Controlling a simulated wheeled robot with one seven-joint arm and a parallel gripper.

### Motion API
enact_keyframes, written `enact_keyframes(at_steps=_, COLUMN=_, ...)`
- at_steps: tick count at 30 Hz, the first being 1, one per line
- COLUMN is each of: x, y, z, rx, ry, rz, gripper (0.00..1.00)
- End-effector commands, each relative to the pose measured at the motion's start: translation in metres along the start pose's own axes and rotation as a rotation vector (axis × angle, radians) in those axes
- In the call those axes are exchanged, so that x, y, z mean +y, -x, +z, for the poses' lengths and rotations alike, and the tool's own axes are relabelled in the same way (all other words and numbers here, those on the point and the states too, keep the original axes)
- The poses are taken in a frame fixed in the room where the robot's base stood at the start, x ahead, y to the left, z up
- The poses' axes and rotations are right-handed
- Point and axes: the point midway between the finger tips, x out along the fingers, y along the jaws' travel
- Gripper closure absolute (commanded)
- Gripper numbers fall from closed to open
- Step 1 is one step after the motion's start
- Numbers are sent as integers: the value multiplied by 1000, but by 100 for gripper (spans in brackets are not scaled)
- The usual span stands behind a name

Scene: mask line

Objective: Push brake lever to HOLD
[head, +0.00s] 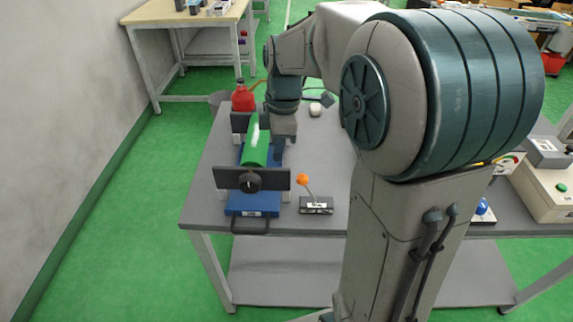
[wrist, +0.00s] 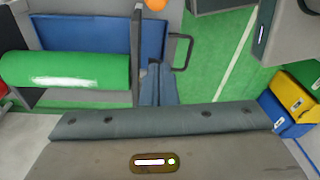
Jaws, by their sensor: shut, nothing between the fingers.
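The lever has an orange ball knob (head: 303,180) on a thin rod, rising from a small dark base (head: 316,208) with a white label near the table's front edge. The rod tilts to the left in the head view. The label is too small to read. In the wrist view only part of the orange knob (wrist: 154,4) shows, at the top edge. My gripper (wrist: 157,78) is shut and empty, its fingers pointing towards the knob with a gap between. In the head view my gripper is behind the lever, beside the green roll, with its fingertips unclear.
A green roll (head: 257,145) lies over a blue frame (head: 246,203) with a dark front plate (head: 226,178), left of the lever. A red bottle (head: 243,98) stands behind. A blue-knobbed device (head: 482,208) and a box with a green button (head: 549,191) are at right.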

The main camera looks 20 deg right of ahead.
Motion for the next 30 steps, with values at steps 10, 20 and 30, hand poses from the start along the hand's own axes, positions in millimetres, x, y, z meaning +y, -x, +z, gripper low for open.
enact_keyframes(at_steps=10, x=-1, y=-65, z=0, rx=-1, ry=0, rz=-6, gripper=100)
enact_keyframes(at_steps=20, x=0, y=-85, z=25, rx=0, ry=-5, rz=1, gripper=100)
enact_keyframes(at_steps=30, x=0, y=-82, z=38, rx=0, ry=-1, rz=0, gripper=100)
